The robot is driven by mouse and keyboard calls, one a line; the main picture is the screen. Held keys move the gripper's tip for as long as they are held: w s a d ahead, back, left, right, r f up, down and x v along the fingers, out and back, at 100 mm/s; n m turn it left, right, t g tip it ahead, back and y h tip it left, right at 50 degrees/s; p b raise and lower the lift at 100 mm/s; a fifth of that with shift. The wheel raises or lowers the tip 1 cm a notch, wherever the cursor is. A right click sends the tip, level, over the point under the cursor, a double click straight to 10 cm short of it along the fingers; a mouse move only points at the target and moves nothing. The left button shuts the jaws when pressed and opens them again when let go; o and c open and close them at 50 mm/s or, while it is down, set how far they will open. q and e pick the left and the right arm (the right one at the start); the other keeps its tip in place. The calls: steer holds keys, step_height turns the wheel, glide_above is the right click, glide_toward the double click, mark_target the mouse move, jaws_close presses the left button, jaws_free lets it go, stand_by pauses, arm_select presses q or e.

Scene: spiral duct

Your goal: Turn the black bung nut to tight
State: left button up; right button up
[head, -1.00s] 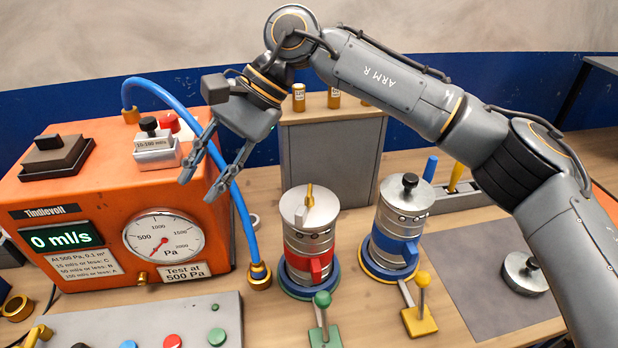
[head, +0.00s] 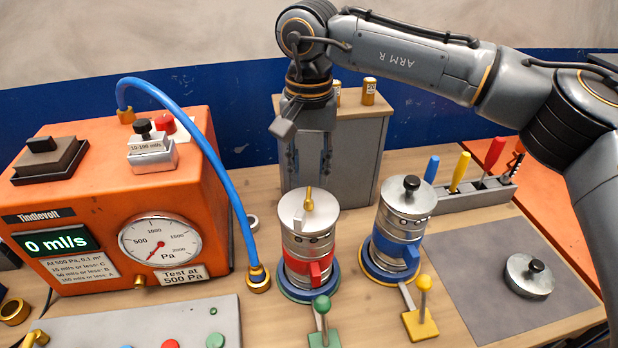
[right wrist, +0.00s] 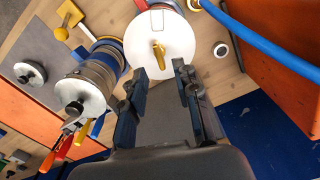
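A silver can with a blue band (head: 397,235) stands upright on the bench with a black knob (head: 411,184) on its lid. A silver can with a red band (head: 308,250) stands to its left, with a brass piece (head: 308,196) on its lid. A loose silver disc with a black knob (head: 530,275) lies on the grey mat. I cannot tell which black knob is the bung nut. My right gripper (head: 308,165) points down, open and empty, above and behind the red-banded can. The right wrist view shows its parted fingers (right wrist: 160,72) and the black knob (right wrist: 73,107). My left gripper is out of view.
A blue hose (head: 190,125) arches from the orange gauge box (head: 60,190) to a brass fitting on the bench. A grey cabinet (head: 355,150) stands behind the cans. Coloured handles stand in a rack (head: 470,195) at right. Green and yellow levers stand in front. The mat (head: 460,270) is mostly clear.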

mark_target(309, 191)
steer(key=shift+f+p, duration=0.35)
steer(key=shift+f, duration=1.5)
jaws_close()
